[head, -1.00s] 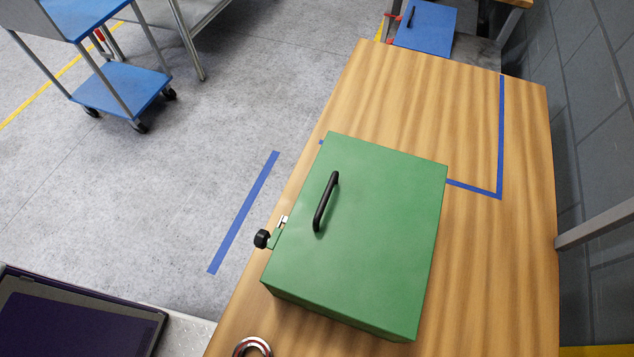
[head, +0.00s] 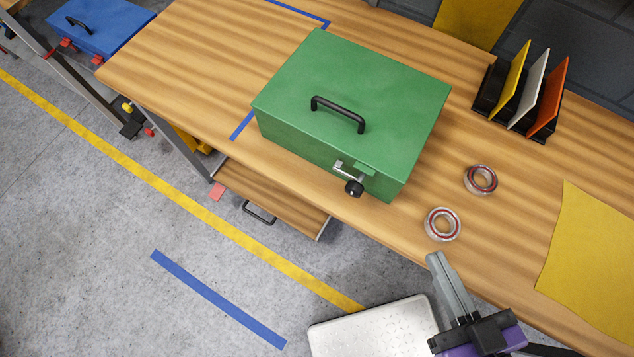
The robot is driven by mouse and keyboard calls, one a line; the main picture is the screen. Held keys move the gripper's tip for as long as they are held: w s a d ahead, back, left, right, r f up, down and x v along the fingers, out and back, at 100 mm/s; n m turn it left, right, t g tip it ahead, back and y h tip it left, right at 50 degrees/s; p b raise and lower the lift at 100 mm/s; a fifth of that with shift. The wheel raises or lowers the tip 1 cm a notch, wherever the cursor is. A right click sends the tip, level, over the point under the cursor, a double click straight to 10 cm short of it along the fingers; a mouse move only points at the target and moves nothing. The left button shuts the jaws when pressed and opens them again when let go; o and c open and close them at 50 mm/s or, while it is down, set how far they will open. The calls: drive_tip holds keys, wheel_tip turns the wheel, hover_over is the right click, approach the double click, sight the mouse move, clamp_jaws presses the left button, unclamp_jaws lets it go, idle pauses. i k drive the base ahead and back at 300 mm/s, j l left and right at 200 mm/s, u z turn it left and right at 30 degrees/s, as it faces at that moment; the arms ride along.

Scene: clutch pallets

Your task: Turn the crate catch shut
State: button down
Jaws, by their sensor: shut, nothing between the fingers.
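The green crate (head: 385,85) stands on the wooden bench with its lid down and a black handle (head: 338,113) on top. Its catch (head: 346,172) is on the near front face, below the lid edge, a small metal piece with a black round knob (head: 354,188). A green tab sits beside it; whether the catch engages it is too small to tell. My gripper (head: 436,259) is at the lower right, its grey fingers together and empty. It is near the bench's front edge, below and right of the catch, and apart from the crate.
A rack with coloured plates (head: 528,90) stands at the back right, and a yellow sheet (head: 595,265) lies at the right. A drawer (head: 270,205) is under the bench.

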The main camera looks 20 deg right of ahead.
sight(354, 188)
drive_tip(key=k+j, duration=0.4)
drive_tip(key=j+u, duration=0.75)
drive_tip(key=k+l, duration=0.05)
